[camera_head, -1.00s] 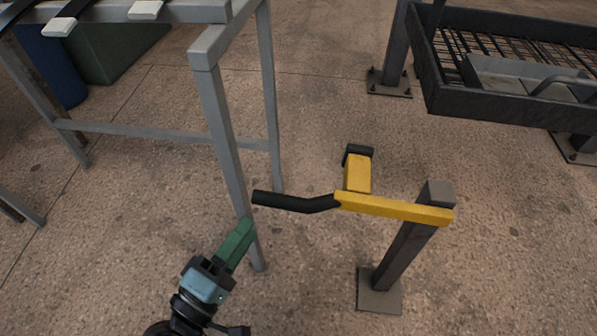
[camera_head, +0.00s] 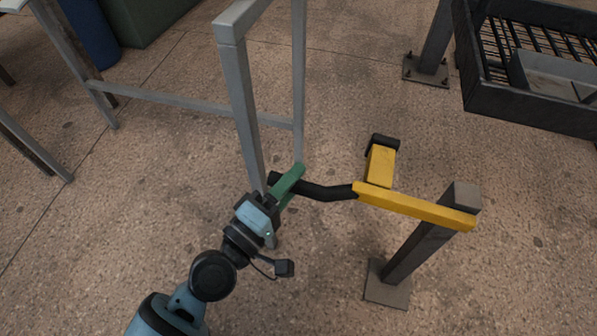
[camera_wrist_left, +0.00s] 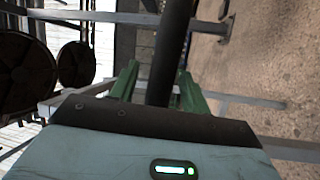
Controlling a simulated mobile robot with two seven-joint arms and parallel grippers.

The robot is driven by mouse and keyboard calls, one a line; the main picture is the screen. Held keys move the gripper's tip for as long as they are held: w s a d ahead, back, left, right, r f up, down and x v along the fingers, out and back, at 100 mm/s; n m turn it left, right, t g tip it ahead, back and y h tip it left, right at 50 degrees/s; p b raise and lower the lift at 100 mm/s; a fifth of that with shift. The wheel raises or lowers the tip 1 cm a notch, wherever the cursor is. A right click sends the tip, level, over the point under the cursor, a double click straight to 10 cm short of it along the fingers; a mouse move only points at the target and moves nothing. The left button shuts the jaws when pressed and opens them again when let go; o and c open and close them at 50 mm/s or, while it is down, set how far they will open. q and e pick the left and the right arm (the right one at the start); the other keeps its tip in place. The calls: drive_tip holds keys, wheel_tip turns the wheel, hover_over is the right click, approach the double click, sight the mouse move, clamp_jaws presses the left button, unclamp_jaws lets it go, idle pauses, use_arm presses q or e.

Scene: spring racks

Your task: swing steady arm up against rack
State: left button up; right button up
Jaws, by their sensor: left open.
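The steady arm is a yellow bar (camera_head: 412,206) on a dark post (camera_head: 425,246), with a black bent handle (camera_head: 325,192) reaching left and a yellow block with a black pad (camera_head: 381,163) standing behind the bar. My left gripper (camera_head: 287,184) has green fingers and is at the handle's free left end. In the left wrist view the handle (camera_wrist_left: 170,55) runs between the two green fingers (camera_wrist_left: 157,88), which stand apart on either side of it. The jaws are open around the handle. My right gripper is not in view.
A grey metal frame table (camera_head: 245,100) stands just behind and left of the gripper, its leg close by. A dark mesh-floored rack tray (camera_head: 530,115) is at the upper right. Concrete floor is clear in front of the post.

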use_arm(q)
drive_tip(key=shift+x, duration=1)
clamp_jaws()
